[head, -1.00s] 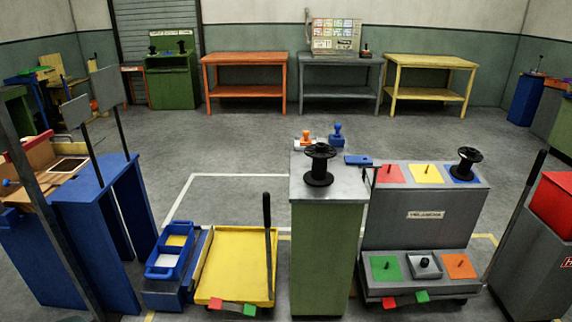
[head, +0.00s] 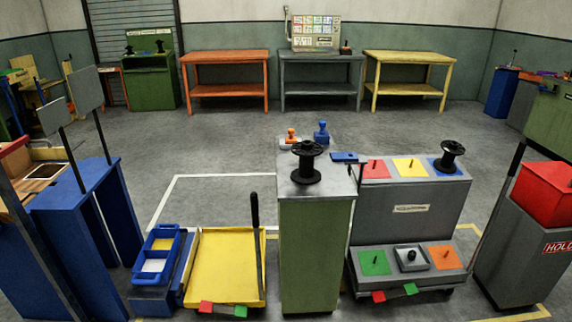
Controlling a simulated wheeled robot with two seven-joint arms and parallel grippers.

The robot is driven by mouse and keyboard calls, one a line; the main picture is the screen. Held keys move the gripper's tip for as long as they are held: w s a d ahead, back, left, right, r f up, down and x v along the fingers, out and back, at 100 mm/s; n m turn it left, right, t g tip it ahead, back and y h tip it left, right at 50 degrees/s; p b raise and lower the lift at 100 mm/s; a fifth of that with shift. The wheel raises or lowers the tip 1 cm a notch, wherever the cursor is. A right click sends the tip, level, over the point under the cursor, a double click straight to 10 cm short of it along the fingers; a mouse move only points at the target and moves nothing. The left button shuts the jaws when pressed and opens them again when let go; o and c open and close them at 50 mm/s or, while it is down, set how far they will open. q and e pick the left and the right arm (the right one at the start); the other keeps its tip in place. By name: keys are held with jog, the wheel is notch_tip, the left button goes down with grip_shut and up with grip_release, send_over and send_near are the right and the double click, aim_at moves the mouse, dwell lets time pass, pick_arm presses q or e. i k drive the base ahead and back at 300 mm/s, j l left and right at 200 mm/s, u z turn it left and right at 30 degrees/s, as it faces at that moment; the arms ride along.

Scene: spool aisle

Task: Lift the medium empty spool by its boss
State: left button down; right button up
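A black spool (head: 306,163) stands upright on the grey top of the green cabinet (head: 308,240) in the middle of the head view. Another black spool (head: 449,157), somewhat smaller in view, stands upright on the blue square at the right of the grey stepped rack (head: 410,208). Both look empty, with no winding that I can see. I cannot tell from here which is the medium one. Nothing holds either spool. Neither of my grippers shows in the view.
Two stamp-like items, orange (head: 291,136) and blue (head: 321,132), and a blue block (head: 347,157) are behind the larger-looking spool. A yellow cart (head: 222,265) with a black handle stands left, a red bin (head: 547,195) right. Open floor lies behind.

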aim_at(306, 149)
jog(key=i+z, duration=0.15)
jog(key=i, duration=0.8)
jog(key=i+j+z, duration=0.15)
jog(key=i, duration=0.75)
